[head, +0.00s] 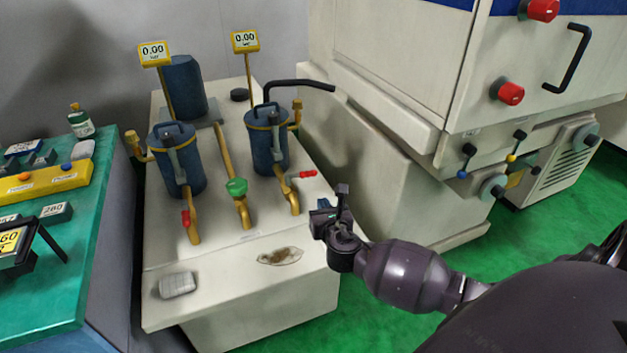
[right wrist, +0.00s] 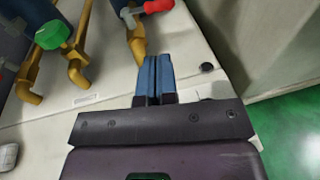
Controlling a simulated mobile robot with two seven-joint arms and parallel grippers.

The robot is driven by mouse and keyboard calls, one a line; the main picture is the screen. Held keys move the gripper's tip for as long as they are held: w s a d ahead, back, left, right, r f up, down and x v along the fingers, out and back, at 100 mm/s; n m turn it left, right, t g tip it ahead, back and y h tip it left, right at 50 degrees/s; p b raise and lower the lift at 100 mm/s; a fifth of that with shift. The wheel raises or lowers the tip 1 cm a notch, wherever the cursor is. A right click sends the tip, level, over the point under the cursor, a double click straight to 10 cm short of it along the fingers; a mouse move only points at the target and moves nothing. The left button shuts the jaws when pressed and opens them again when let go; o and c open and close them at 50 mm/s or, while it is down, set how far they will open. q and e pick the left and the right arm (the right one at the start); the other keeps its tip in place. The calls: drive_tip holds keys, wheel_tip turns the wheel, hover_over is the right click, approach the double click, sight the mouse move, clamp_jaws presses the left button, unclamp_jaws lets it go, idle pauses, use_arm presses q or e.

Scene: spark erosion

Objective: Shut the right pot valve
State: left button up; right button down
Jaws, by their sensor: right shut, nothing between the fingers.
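The right pot (head: 266,150) is a dark blue cylinder on the pale cabinet. Its brass pipe (head: 291,195) comes down in front and carries the right pot valve, with a red lever (head: 303,174). The lever points to the right, across the pipe. It also shows at the top of the right wrist view (right wrist: 157,6). My right gripper (head: 322,210) is in front of and to the right of the valve, apart from it. Its blue fingers (right wrist: 155,62) are together and empty, pointing toward the pipe and lever. My left gripper is not in view.
The left pot (head: 178,165) has a red lever (head: 186,218) lying along its pipe. A green knob (head: 236,187) sits on the middle pipe. A grey block (head: 177,285) and a brown-stained patch (head: 281,256) lie in front. A large machine (head: 400,75) stands at right.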

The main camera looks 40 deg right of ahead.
sight(310, 175)
drive_tip(key=b+x, duration=0.1)
drive_tip(key=x, duration=0.3)
drive_tip(key=b+x, duration=0.1)
drive_tip(key=x, duration=0.3)
drive_tip(key=b+x, duration=0.1)
drive_tip(key=x, duration=0.3)
drive_tip(key=shift+w+d+f, duration=0.1)
drive_tip(key=shift+w+f, duration=0.2)
drive_tip(key=shift+w+d+b, duration=0.25)
drive_tip(key=shift+w+b, duration=0.1)
drive_tip(key=shift+w, duration=0.25)
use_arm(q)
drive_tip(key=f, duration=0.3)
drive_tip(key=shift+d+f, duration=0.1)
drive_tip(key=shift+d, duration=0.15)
use_arm(e)
drive_tip(key=shift+r, duration=0.1)
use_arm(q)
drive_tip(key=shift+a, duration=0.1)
